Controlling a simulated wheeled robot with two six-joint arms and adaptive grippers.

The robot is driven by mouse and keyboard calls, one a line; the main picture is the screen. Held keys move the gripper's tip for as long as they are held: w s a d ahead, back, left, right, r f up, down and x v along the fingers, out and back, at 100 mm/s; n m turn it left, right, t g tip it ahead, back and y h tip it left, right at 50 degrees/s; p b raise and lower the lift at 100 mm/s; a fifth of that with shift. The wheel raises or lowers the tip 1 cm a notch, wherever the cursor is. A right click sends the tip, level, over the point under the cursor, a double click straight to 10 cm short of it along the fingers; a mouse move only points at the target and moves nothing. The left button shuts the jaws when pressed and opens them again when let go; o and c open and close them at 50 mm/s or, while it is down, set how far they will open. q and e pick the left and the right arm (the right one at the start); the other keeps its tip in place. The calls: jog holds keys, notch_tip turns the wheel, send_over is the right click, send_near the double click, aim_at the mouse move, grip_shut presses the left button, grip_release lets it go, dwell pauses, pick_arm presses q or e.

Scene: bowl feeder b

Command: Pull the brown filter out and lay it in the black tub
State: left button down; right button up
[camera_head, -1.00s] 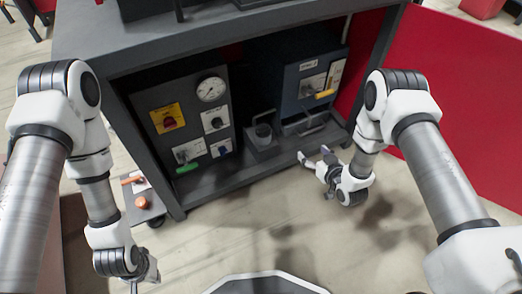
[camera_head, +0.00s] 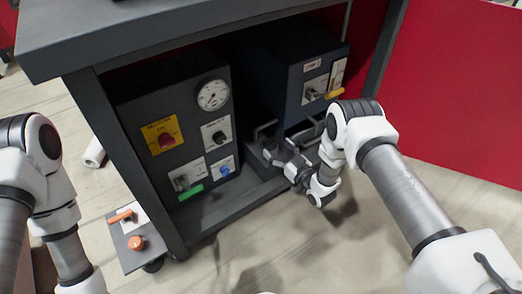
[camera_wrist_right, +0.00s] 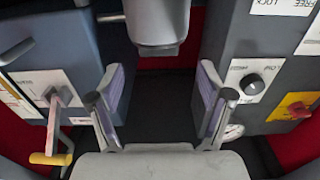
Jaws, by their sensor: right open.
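No brown filter can be made out in either view. My right gripper (camera_head: 281,153) is open and empty at the front of the grey cabinet's lower opening, near a dark handled unit (camera_head: 264,136) on the cabinet floor. In the right wrist view, the two fingers of this gripper (camera_wrist_right: 162,72) stand apart. A grey rounded block (camera_wrist_right: 158,22) shows beyond and between them at the top edge, not touching them. I cannot tell whether it is part of the dark unit. No black tub can be identified for sure. My left gripper is outside the head view.
A grey panel with a gauge (camera_head: 212,95) and switches stands left in the cabinet. A blue box (camera_head: 310,72) with a yellow-handled lever (camera_head: 333,94) stands right. A red panel (camera_head: 455,90) borders the right side. A low stand with orange handles (camera_head: 137,242) is at the lower left.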

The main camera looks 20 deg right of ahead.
aim_at(270, 140)
jog(key=b+x, duration=0.2)
jog(key=x, duration=0.1)
jog(key=b+x, duration=0.1)
jog(key=x, duration=0.1)
jog(key=shift+w+f+b, duration=0.2)
jog(key=shift+f+b, duration=0.05)
jog(key=shift+b, duration=0.15)
jog(key=shift+w+a+r, duration=0.1)
jog(key=shift+w+r, duration=0.05)
jog(key=c, duration=1.3)
notch_tip(270, 140, up, 11)
jog(key=p, duration=0.7)
jog(key=shift+r, duration=0.1)
